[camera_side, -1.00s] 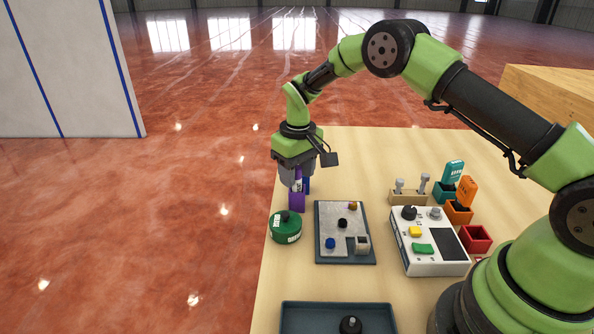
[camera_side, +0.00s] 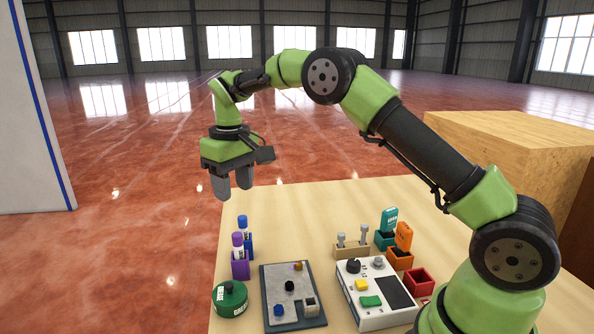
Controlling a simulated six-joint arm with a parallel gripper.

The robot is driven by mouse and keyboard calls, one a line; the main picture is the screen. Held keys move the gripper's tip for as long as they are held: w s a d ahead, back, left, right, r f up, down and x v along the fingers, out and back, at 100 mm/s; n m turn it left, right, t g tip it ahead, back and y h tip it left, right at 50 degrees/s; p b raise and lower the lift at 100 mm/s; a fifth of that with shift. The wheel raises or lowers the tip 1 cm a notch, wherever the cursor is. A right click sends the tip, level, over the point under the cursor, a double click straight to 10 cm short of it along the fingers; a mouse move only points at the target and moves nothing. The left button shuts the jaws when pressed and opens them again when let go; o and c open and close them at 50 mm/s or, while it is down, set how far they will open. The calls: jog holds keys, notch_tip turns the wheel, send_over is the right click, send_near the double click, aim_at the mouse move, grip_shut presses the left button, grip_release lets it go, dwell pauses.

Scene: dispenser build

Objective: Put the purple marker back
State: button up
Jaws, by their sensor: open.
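The purple marker (camera_side: 238,243) stands upright in a purple holder (camera_side: 240,268) at the left edge of the table. A blue marker (camera_side: 243,226) stands upright in a blue holder right behind it. My gripper (camera_side: 232,187) is open and empty. It hangs above and slightly left of the markers, pointing down, with clear space between its fingertips and the marker caps.
A green round container (camera_side: 229,299) stands in front of the purple holder. A grey board (camera_side: 276,285) with small knobs lies to the right, then a white control box (camera_side: 376,294). Teal, orange and red (camera_side: 419,281) holders stand further right. Bare table lies behind.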

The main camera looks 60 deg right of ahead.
jog(key=s+a+r+m+t+y, duration=0.1)
jog(key=s+a+r+t, duration=0.15)
jog(key=s+r, duration=0.95)
jog(key=s+m+t, duration=0.1)
jog(key=s+t, duration=0.1)
jog(key=s, duration=0.5)
jog(key=s+a+m+t+y, duration=0.1)
jog(key=s+t, duration=0.1)
jog(key=s, duration=0.6)
jog(key=shift+s+a+f+m, duration=0.25)
jog(key=shift+s+f+m, duration=0.05)
jog(key=shift+m, duration=0.1)
jog(key=shift+t, duration=0.25)
